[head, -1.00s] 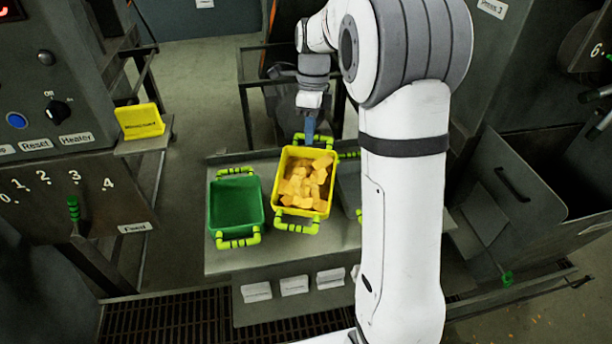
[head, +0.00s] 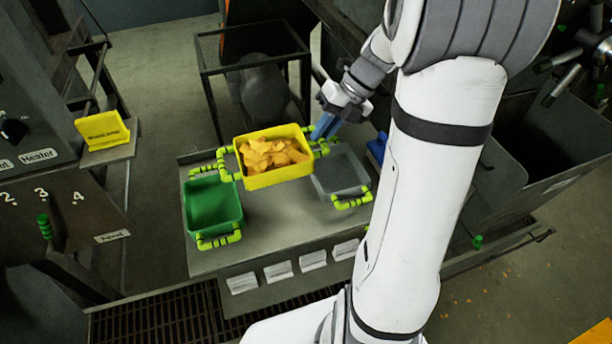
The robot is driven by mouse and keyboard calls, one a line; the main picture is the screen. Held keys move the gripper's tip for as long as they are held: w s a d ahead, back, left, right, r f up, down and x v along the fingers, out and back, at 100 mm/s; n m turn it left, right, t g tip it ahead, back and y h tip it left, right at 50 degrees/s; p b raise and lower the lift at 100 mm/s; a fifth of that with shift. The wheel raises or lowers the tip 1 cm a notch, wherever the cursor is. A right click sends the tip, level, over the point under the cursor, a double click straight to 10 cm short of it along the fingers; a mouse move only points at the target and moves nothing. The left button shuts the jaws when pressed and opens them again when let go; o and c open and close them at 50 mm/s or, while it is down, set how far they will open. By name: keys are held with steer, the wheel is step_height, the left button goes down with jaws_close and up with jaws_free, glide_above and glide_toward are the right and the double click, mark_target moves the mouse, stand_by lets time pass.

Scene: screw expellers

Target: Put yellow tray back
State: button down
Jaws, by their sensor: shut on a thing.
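The yellow tray (head: 279,179) is full of orange-yellow chunks (head: 270,153). It appears held above the grey table, between the green tray and the grey tray and partly in front of them. Its two green handles point left and right. My gripper (head: 322,134) has blue fingers and is shut on the tray's right-hand handle (head: 320,146). The exact grip on the handle is small in the picture.
A green tray (head: 214,207) stands empty on the grey table (head: 262,231) at left. A grey tray (head: 340,174) stands at right, with a blue thing (head: 377,148) beyond it. White label cards (head: 278,271) line the table's front. A yellow sign (head: 103,130) stands at left.

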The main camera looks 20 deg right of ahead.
step_height(320, 180, down, 9)
steer(key=shift+w+f+p, duration=0.1)
steer(key=shift+f+p, duration=0.05)
steer(key=shift+p, duration=0.25)
steer(key=c, duration=1.5)
jaws_free()
steer(key=shift+o, duration=0.2)
steer(key=shift+d, duration=0.1)
